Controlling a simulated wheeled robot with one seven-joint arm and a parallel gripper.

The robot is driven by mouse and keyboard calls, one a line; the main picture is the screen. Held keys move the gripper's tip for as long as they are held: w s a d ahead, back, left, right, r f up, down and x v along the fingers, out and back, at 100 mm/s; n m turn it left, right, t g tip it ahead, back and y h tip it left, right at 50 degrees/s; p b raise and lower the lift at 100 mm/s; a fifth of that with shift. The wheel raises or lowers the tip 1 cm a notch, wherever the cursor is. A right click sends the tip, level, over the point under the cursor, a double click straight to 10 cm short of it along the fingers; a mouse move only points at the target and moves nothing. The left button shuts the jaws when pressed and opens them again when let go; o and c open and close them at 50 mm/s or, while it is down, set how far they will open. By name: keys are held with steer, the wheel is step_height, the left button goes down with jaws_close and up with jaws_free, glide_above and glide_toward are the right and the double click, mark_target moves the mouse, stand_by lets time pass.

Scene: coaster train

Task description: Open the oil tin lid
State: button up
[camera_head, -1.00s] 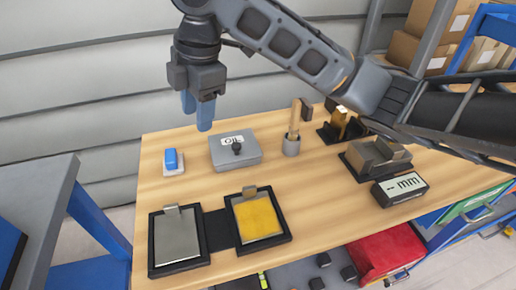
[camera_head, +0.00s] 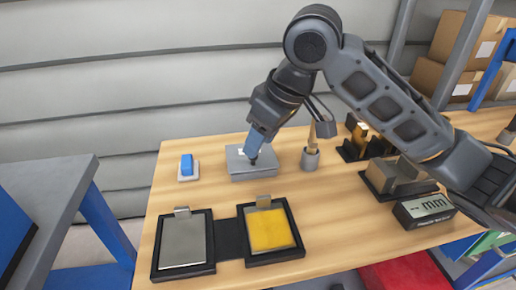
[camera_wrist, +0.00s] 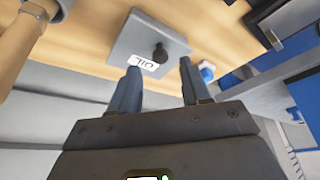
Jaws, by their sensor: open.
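The oil tin (camera_head: 238,168) is a grey box with a flat lid on the wooden table. Its dark round knob and white OIL label show in the wrist view, where the tin (camera_wrist: 128,36) lies just beyond my fingertips. The lid lies closed on the tin. My gripper (camera_head: 254,155) points down over the tin in the head view and hides the knob and most of the label. In the wrist view my gripper (camera_wrist: 158,72) has its two blue fingers apart with nothing between them. The knob (camera_wrist: 160,52) is ahead of the gap between the fingertips, apart from them.
A blue block on a white pad (camera_head: 187,167) stands left of the tin. A cup with a brush (camera_head: 311,157) stands close on its right. Two black-framed plates, grey (camera_head: 183,243) and yellow (camera_head: 270,228), lie in front. A digital mm display (camera_head: 424,210) sits at right.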

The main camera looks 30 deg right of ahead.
steer(key=shift+x, duration=1.6)
steer(key=shift+r, duration=0.1)
jaws_close()
